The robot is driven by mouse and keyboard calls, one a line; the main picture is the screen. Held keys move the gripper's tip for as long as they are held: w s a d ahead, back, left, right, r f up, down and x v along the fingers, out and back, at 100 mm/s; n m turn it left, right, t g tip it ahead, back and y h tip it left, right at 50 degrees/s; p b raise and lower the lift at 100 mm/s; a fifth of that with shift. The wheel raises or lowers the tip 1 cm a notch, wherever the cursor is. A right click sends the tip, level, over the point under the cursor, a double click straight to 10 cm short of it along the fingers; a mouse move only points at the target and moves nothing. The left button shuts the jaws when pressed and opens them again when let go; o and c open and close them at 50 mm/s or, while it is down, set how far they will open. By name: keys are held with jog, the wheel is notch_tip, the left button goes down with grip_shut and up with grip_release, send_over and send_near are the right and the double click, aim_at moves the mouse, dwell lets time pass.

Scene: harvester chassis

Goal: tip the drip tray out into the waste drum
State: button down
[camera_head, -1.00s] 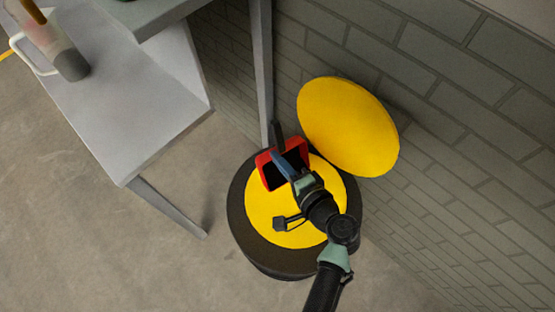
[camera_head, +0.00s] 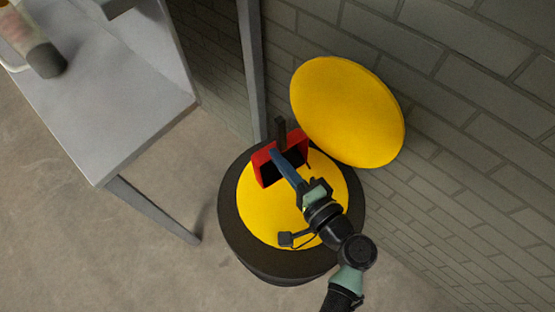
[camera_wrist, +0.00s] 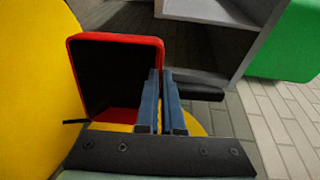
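The drip tray (camera_head: 264,168) is a shallow red tray with a black inside and a dark handle (camera_head: 280,133). My gripper (camera_head: 279,158) has blue fingers and is shut on the tray, near the handle. The tray is strongly tilted, over the far part of the waste drum (camera_head: 232,222). The drum has a wide dark rim and a yellow round middle. In the wrist view, the tray (camera_wrist: 118,42) stands left of the fingers (camera_wrist: 162,82), its dark inside in view. The exact grip spot is partly hidden. I see nothing falling out.
A yellow round lid (camera_head: 347,110) stands tilted behind the drum, by the brick wall (camera_head: 460,60). A grey bench (camera_head: 110,95) is at the left, with a clear container (camera_head: 35,45) on it. A grey post (camera_head: 251,70) rises close behind the tray. The floor at lower left is clear.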

jog(key=shift+s+d+f+t+y+b, duration=0.3)
jog(key=shift+s+t+b, duration=0.1)
jog(key=shift+b, duration=1)
jog(key=b, duration=0.2)
jog(key=s+d+t+y+b, duration=0.1)
jog(key=b, duration=0.2)
jog(key=shift+s+f+t, duration=0.1)
jog(key=shift+f+t, duration=0.1)
jog(key=shift+t, duration=0.1)
jog(key=shift+s+d+y+b, duration=0.2)
jog(key=shift+y+b, duration=0.1)
jog(key=shift+b, duration=0.7)
jog(key=shift+s+f+t+b, duration=0.1)
jog(key=shift+t+b, duration=0.2)
jog(key=shift+s+d+y+b, duration=0.2)
jog(key=shift+y+b, duration=0.1)
jog(key=shift+b, duration=0.3)
dwell(0.3)
